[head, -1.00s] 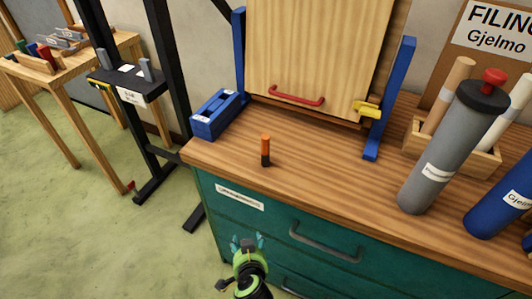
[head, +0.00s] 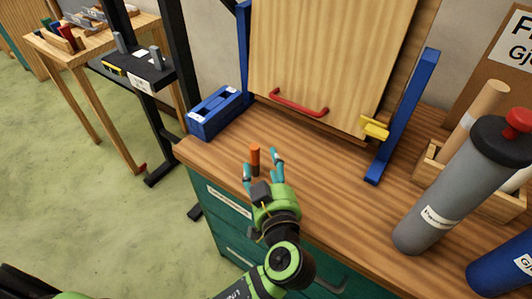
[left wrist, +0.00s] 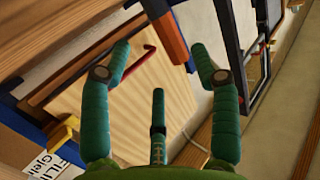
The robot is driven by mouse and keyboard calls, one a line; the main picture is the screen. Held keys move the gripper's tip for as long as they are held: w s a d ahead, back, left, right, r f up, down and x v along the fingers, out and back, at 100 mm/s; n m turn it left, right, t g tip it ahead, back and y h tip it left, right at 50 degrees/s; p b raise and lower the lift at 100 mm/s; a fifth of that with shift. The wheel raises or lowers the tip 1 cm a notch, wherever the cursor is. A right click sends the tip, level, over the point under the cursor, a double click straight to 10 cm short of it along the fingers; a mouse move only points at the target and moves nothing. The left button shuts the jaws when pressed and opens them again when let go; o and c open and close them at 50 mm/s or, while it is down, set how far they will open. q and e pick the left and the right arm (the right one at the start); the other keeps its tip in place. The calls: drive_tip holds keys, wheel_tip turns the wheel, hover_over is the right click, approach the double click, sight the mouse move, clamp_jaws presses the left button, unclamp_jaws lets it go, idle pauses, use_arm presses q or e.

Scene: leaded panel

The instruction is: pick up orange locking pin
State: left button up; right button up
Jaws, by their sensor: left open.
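The orange locking pin (head: 255,158), orange above with a dark lower part, stands upright on the wooden bench top near its front left corner. My left gripper (head: 261,164) is open at the pin, its teal fingers showing on either side of it; contact cannot be made out. In the left wrist view the pin (left wrist: 172,38) appears inverted, with its orange end between the spread tips of my left gripper (left wrist: 161,52) and its dark end towards the top edge. The pin's base is partly hidden by the gripper in the head view. My right gripper is out of view.
A blue box (head: 214,112) sits behind the pin to the left. A wooden panel (head: 315,60) with a red handle (head: 299,103) and yellow latch (head: 374,128) stands behind, between blue posts. A grey cylinder (head: 440,205) stands at right. The bench between is clear.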

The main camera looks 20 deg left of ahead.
sight(258, 157)
use_arm(q)
drive_tip(key=w+a+p, duration=0.1)
drive_tip(key=w+a, duration=0.1)
drive_tip(key=shift+w+a+p, duration=0.25)
drive_tip(key=shift+w+p, duration=0.05)
drive_tip(key=shift+p, duration=0.1)
drive_tip(key=shift+x, duration=1)
drive_tip(key=shift+w+f, duration=0.15)
drive_tip(key=shift+f, duration=0.15)
drive_tip(key=c, duration=0.5)
clamp_jaws()
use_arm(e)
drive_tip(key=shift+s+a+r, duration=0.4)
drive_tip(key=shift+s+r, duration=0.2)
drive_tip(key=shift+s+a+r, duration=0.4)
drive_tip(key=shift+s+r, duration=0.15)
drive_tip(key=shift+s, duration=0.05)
